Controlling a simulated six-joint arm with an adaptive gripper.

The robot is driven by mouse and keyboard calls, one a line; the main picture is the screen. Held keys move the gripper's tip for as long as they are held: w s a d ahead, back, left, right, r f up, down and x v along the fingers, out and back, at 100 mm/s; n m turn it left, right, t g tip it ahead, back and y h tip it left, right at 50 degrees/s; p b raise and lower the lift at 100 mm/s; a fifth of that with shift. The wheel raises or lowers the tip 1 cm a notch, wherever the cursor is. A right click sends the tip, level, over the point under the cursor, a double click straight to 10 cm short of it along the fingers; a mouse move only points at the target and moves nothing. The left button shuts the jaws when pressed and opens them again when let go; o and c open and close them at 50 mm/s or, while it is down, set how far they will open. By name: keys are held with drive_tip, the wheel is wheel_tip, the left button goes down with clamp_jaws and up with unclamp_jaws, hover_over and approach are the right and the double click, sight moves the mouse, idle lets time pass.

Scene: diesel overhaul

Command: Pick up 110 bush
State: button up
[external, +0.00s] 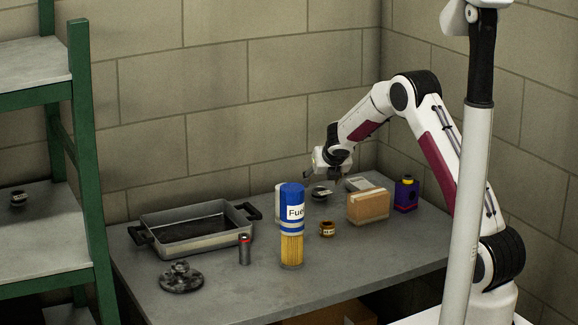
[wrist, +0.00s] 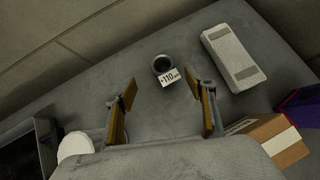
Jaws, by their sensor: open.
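The 110 bush (wrist: 161,63) is a small dark ring with a white "110" label, lying on the grey table (wrist: 110,75) in the wrist view. In the external view a dark ring with a pale label (external: 321,192), likely the same bush, lies below and left of my gripper (external: 335,174). My gripper also shows in the wrist view (wrist: 163,93), its two brown-padded fingers spread apart. The gap between them is empty. The bush appears beyond the fingertips, roughly centred between them and apart from both.
A pale block (wrist: 233,57) lies right of the bush. A cardboard box (external: 368,207) and purple box (external: 405,195) stand nearby. A white cylinder (external: 279,202) is partly hidden by the fuel filter (external: 291,225). A brown labelled ring (external: 327,229) and grey tray (external: 195,241) are on the table.

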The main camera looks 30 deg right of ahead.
sight(323, 192)
drive_tip(key=shift+x, duration=0.95)
drive_tip(key=shift+d+f, duration=0.1)
drive_tip(key=shift+w+d+f, duration=0.3)
drive_tip(key=shift+w+f, duration=0.1)
drive_tip(key=shift+f, duration=0.25)
drive_tip(key=shift+w+d+f, duration=0.35)
drive_tip(key=shift+w+f, duration=0.05)
drive_tip(key=shift+f, duration=0.3)
drive_tip(key=shift+x, duration=0.9)
drive_tip(key=c, duration=1.3)
